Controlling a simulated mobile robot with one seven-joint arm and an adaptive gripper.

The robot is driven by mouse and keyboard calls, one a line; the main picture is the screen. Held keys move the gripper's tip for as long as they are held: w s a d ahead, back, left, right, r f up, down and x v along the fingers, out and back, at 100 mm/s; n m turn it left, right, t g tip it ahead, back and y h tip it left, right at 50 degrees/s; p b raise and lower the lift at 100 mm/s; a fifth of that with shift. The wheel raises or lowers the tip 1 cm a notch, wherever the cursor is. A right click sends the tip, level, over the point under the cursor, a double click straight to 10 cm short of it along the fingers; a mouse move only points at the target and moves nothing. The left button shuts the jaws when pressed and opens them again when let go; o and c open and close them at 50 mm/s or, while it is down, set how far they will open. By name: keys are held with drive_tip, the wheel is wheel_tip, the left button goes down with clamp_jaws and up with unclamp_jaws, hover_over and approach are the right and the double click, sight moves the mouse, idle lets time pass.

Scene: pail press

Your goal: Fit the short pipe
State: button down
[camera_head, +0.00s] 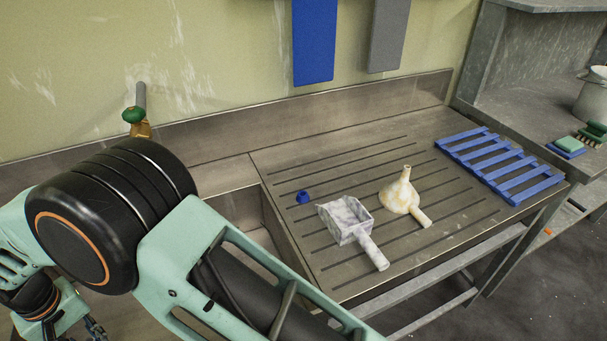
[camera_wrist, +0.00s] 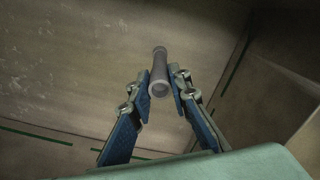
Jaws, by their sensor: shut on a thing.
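My gripper (camera_wrist: 161,78) is shut on a short grey pipe (camera_wrist: 159,64) in the wrist view. The pipe sits between the two blue-padded fingertips and extends beyond them, with its round near end facing the camera. A dull brown metal surface lies behind it. In the head view, a brass tap (camera_head: 141,130) with a green knob stands at the back wall, and a grey pipe piece (camera_head: 141,95) shows just above the knob. My arm covers much of the left side there, and the held pipe cannot be made out in that view.
The grooved drainboard (camera_head: 300,240) holds a small blue cap (camera_head: 303,197), a marbled scoop (camera_head: 350,220), a cream funnel (camera_head: 401,194) and a blue slatted rack (camera_head: 490,160). Blue (camera_head: 314,40) and grey (camera_head: 388,35) panels hang on the wall. The sink basin (camera_head: 240,215) is partly hidden by my arm.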

drive_tip(key=c, duration=1.7)
unclamp_jaws()
wheel_tip(320, 180, up, 12)
drive_tip(key=shift+f, duration=0.1)
drive_tip(key=shift+w, duration=0.1)
